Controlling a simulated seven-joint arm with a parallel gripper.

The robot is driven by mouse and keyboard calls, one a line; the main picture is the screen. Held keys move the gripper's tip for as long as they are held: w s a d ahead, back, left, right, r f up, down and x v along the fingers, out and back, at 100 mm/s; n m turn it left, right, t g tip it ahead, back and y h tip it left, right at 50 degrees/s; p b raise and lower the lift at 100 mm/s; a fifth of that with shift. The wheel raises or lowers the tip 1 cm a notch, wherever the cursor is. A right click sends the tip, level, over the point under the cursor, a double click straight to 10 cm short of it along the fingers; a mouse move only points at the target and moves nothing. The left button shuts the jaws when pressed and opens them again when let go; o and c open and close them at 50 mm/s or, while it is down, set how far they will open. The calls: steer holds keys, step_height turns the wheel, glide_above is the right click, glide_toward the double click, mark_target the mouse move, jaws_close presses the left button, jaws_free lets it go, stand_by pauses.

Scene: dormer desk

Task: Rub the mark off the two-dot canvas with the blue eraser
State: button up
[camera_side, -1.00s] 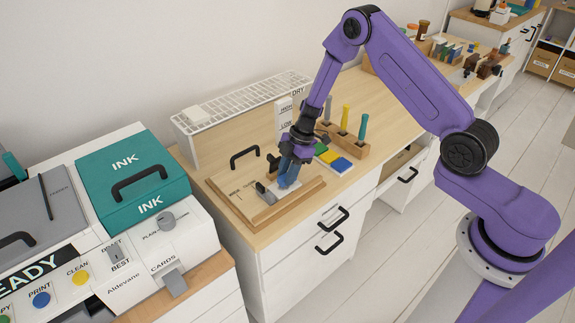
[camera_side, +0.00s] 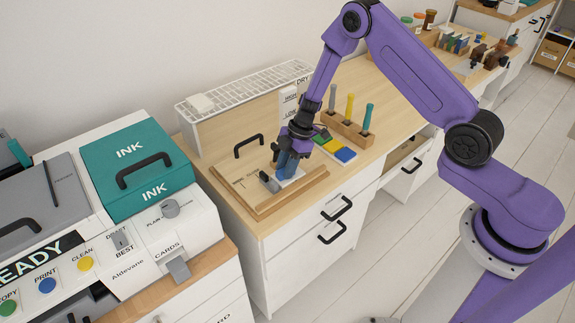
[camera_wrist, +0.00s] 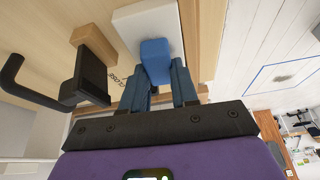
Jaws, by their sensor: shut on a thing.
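My gripper (camera_side: 287,164) is shut on the blue eraser (camera_wrist: 155,58), which sits between the fingertips. In the wrist view the eraser is over a white canvas (camera_wrist: 128,28) and appears to touch it. In the side view the white canvas (camera_side: 297,176) shows partly beside my fingers, on a wooden board (camera_side: 262,208). The fingers and eraser hide much of the canvas. I cannot make out its dots or its mark.
Coloured pads (camera_side: 338,150) and a wooden holder with upright tools (camera_side: 347,130) stand close on the right. A white rack (camera_side: 245,88) runs along the wall. The teal INK box (camera_side: 138,165) and printer are left.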

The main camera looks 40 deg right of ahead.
steer(key=shift+d, duration=0.9)
steer(key=shift+a, duration=1.1)
steer(key=shift+d, duration=1.2)
steer(key=shift+r, duration=4.05)
